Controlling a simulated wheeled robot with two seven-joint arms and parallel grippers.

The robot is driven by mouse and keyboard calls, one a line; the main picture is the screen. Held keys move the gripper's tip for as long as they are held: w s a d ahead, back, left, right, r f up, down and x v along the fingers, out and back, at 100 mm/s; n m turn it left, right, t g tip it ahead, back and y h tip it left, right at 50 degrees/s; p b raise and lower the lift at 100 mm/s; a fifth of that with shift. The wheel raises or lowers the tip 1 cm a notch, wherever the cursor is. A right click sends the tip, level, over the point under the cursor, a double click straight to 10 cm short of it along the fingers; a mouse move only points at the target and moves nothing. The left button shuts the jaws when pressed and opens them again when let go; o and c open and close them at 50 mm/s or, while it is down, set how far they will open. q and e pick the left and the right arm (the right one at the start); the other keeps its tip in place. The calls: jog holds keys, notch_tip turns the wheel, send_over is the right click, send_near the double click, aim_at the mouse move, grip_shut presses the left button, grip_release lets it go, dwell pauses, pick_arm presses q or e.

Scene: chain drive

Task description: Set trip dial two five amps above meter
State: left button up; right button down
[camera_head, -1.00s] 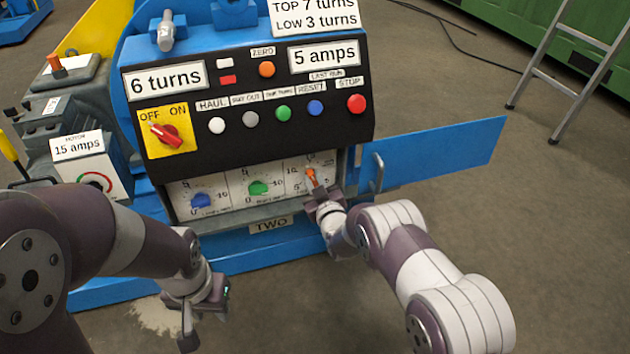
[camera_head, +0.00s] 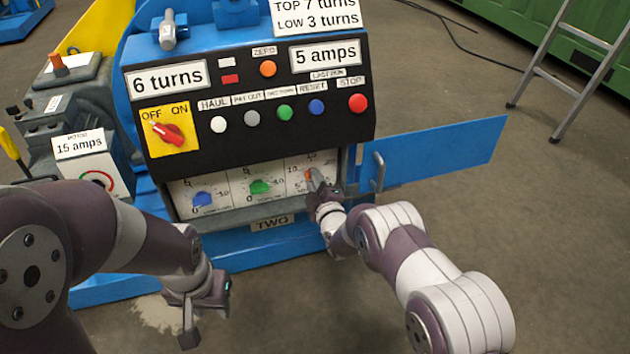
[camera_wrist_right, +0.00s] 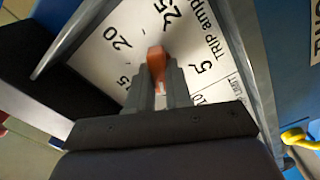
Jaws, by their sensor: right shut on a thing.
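The trip dial has an orange knob (camera_wrist_right: 156,62) on a white scale plate marked "Trip amps" in the right wrist view. In the head view the knob (camera_head: 309,175) is mostly hidden at the right of the lower dial panel. My right gripper (camera_head: 314,182) is shut on the orange knob; its fingers (camera_wrist_right: 163,88) sit on both sides of it. The motor meter (camera_head: 94,170) at the left reads "15 amps" on its label. My left gripper (camera_head: 204,305) hangs empty low in front of the machine; its finger gap is unclear.
A blue dial (camera_head: 203,200) and a green dial (camera_head: 260,187) sit left of the trip dial. Buttons and a red switch (camera_head: 168,133) are on the black panel above. An open blue door (camera_head: 435,155) stands to the right. The floor in front is clear.

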jog(key=shift+f+n, duration=0.1)
jog(key=shift+n, duration=0.3)
jog(key=c, duration=1)
grip_release()
jog(key=shift+c, duration=0.2)
jog(key=shift+s, duration=0.1)
jog(key=shift+s+d+r+p, duration=0.1)
jog(key=shift+s+r+p, duration=0.1)
jog(key=shift+s+p, duration=0.15)
jog(key=p+v, duration=0.5)
jog(key=v, duration=0.7)
jog(key=shift+f, duration=0.1)
